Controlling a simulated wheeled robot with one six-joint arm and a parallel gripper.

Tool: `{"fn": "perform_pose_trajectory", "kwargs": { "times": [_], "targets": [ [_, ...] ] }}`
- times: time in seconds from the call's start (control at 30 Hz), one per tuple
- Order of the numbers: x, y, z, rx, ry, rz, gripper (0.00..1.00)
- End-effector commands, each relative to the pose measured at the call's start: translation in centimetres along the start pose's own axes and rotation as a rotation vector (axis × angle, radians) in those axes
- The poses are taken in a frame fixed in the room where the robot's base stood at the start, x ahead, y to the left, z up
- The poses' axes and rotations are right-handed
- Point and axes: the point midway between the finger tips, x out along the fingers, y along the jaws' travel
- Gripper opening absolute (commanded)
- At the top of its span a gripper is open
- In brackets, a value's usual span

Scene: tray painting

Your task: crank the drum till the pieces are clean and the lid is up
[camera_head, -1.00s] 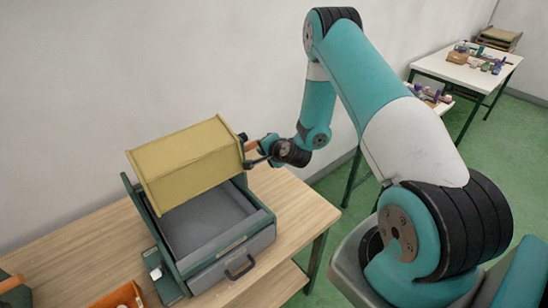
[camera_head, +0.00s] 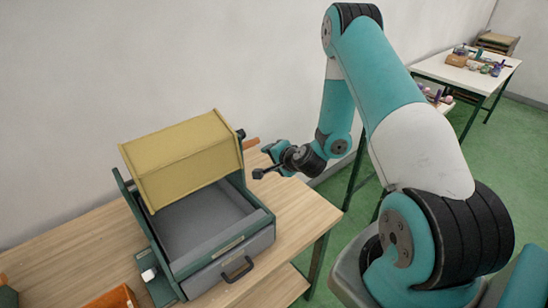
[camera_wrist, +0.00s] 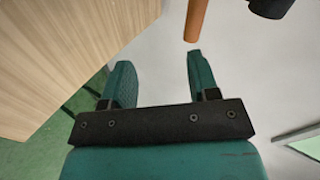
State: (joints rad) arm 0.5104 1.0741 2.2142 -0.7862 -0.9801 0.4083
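The drum (camera_head: 185,165), a yellow box, hangs in a green frame (camera_head: 150,240) above a grey bin. Its crank has a dark hub at the drum's right end and an orange handle (camera_head: 251,143) pointing right; the handle also shows at the top of the wrist view (camera_wrist: 196,18). My gripper (camera_head: 266,162) is just right of and below the handle, apart from it. In the wrist view my gripper (camera_wrist: 160,75) is open and empty, the handle beyond its right finger. I see no pieces, and I cannot tell which drum face is the lid.
The frame stands on a wooden table (camera_head: 80,248) against a white wall. A grey drawer (camera_head: 235,268) with a dark handle is at the frame's front. An orange box (camera_head: 115,298) is cut off at the lower edge. A white table (camera_head: 465,70) with small items stands far right.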

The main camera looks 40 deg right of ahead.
Motion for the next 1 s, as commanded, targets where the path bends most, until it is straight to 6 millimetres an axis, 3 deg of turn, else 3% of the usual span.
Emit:
{"fn": "perform_pose_trajectory", "kwargs": {
  "times": [0.1,0.57,1.0],
  "targets": [
    [0.0,0.0,0.0,0.000,0.000,0.000,0.74],
    [-0.1,0.1,0.0,0.000,0.000,0.001,0.74],
    [-4.2,0.4,0.0,0.001,0.001,0.001,0.74]
  ]
}}
